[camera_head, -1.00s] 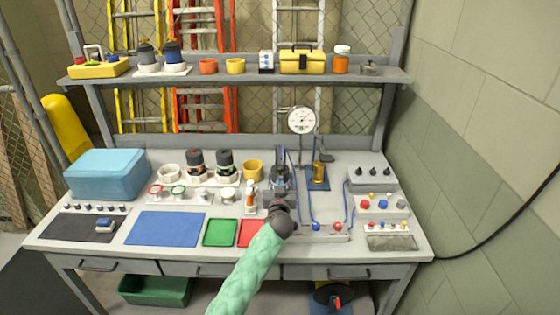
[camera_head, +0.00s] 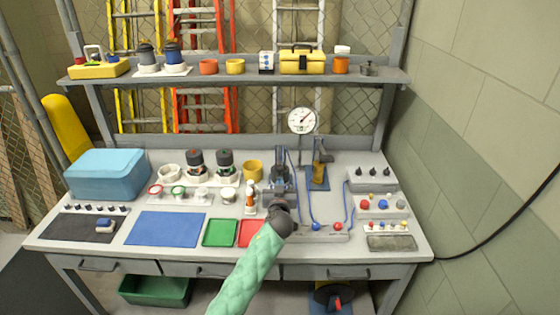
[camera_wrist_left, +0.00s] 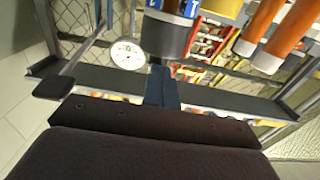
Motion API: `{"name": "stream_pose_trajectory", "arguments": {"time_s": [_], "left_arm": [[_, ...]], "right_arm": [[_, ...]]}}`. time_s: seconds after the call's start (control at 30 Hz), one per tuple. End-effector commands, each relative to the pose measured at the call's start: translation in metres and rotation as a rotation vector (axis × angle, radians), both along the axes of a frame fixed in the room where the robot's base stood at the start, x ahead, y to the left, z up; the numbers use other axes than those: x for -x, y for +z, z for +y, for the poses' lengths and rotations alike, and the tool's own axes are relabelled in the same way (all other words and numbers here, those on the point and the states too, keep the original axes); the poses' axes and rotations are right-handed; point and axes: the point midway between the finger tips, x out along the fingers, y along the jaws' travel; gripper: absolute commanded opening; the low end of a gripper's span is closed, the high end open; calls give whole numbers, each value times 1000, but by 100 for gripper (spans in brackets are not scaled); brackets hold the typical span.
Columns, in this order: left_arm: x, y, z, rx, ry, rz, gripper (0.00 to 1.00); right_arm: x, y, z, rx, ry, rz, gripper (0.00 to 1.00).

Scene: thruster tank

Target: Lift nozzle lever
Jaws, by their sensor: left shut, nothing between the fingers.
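A grey upright fixture (camera_head: 280,166) stands at the back middle of the bench, just beyond my left gripper. I cannot make out which part of it is the nozzle lever. My left gripper (camera_head: 280,187) points at the fixture and hides its lower part. In the left wrist view the narrow blue-grey fingers (camera_wrist_left: 162,82) are together with nothing between them. A grey cylinder with blue markings (camera_wrist_left: 168,36) shows beyond their tips. I cannot tell whether they touch it. My right gripper is not in view.
A round gauge (camera_head: 302,120) stands behind and to the right of the fixture. A brass-coloured fitting on a blue base (camera_head: 319,180) is right of it. A small orange-and-white bottle (camera_head: 250,200) is close on the left. The blue mat (camera_head: 165,228) is bare.

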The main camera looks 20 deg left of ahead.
Motion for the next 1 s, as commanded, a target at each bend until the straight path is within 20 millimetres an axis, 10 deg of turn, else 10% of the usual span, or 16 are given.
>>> {"name": "stream_pose_trajectory", "arguments": {"time_s": [1.0], "left_arm": [[-14, 83, 4, 0, 0, -1, 0]], "right_arm": [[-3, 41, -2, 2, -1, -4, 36]]}}
